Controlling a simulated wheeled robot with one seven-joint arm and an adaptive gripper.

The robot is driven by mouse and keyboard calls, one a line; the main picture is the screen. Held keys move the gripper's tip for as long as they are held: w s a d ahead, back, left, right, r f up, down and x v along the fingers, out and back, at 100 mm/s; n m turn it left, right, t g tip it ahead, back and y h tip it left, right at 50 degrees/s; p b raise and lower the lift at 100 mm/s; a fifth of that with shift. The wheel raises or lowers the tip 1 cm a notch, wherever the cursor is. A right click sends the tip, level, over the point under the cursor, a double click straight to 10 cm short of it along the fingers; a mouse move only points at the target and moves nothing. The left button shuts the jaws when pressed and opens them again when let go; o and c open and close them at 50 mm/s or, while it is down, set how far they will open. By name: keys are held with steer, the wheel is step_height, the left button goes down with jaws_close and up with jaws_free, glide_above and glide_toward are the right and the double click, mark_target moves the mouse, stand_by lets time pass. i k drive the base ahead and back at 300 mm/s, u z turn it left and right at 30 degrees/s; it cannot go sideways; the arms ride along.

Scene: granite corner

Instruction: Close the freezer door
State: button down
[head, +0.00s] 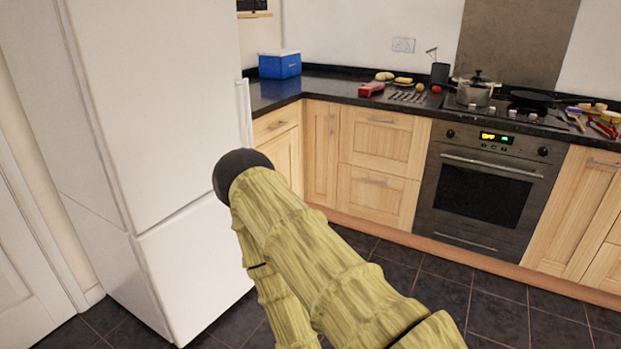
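A tall white fridge-freezer (160,90) stands at the left in the head view. Its upper door has a pale vertical handle (243,112) at the right edge. The lower door (195,265) sits under a slanting seam, roughly in line with the upper door. I see no clear gap at its visible edges, but its right edge is partly behind my arm, so I cannot tell whether it is fully shut. Which door is the freezer's is not marked. My arm crosses the lower middle in front of the fridge-freezer. My gripper is not in view.
A dark worktop (330,85) carries a blue cooler box (279,65), a pot (474,92) and several foods and utensils. Wooden cupboards (380,142) and an oven (485,190) line the back. Dark tiled floor (475,305) is clear at the right. A white door (25,270) stands far left.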

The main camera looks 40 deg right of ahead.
mark_target(191, 260)
steer(key=z, duration=0.4)
steer(key=i, duration=1.15)
steer(key=u, duration=0.45)
